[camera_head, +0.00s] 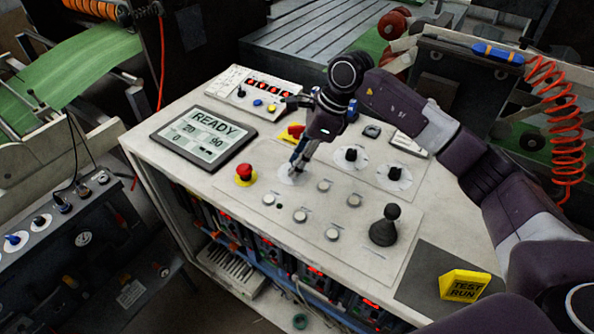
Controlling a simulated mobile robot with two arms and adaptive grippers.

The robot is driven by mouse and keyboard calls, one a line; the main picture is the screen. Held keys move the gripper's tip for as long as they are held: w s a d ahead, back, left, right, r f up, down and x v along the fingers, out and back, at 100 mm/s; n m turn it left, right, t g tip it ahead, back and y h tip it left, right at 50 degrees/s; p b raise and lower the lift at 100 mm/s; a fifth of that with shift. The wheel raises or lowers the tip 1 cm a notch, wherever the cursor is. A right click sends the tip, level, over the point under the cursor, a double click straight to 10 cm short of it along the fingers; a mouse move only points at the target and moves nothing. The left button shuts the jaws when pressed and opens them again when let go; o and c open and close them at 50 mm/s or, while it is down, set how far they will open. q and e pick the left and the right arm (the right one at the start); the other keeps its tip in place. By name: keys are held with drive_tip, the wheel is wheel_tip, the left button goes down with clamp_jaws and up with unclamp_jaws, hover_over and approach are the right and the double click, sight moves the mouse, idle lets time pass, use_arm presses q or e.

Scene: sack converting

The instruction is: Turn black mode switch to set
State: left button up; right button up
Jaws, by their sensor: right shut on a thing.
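My right gripper (297,162) reaches down from the upper right onto the control panel (250,205). Its fingers are closed over the left of three round white dial plates (286,177). They are shut on the black mode switch there, which they almost wholly hide, so its pointing direction cannot be read. Two other black knobs stand on white dials to the right, a middle knob (351,153) and a right knob (395,173). My left gripper is not in view.
A red emergency button (244,173) and a READY display (204,137) lie left of the gripper. Several white buttons (300,215) and a black joystick (386,226) are in front. A yellow TEST RUN sign (464,285) stands at the near right.

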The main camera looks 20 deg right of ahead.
drive_tip(key=shift+w+n+g+b, duration=0.15)
drive_tip(key=shift+n+g+b, duration=0.35)
drive_tip(key=shift+n+b, duration=0.7)
drive_tip(key=shift+r, duration=0.1)
drive_tip(key=o, duration=1.2)
drive_tip(key=shift+c, duration=0.2)
drive_tip(key=v, duration=1.2)
drive_tip(key=shift+d, duration=0.2)
